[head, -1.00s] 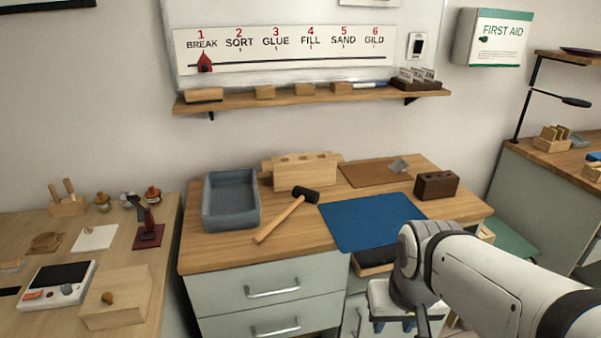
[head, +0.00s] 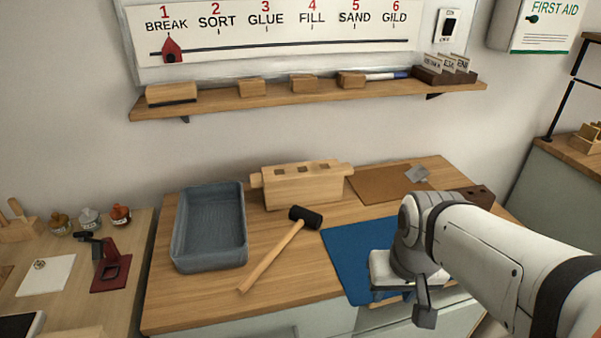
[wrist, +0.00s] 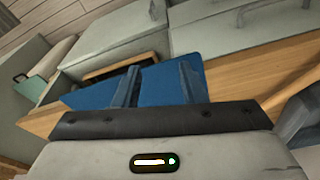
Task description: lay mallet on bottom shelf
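The mallet (head: 279,246), with a black head and a pale wooden handle, lies on the wooden workbench top (head: 190,300) between the grey tray and the blue mat. Its head points away from me, its handle toward the front left. My gripper (head: 400,298) is to the right of the mallet, over the front part of the blue mat in the head view, apart from the mallet. In the wrist view its two fingers (wrist: 158,82) stand apart with nothing between them. The mallet does not show in the wrist view. I cannot tell which surface is the bottom shelf.
A grey tray (head: 210,262) stands left of the mallet, a wooden block with slots (head: 300,187) behind it. The blue mat (head: 345,255) lies to its right. A wall shelf (head: 215,102) holds several small blocks. Drawer fronts (wrist: 225,30) show in the wrist view.

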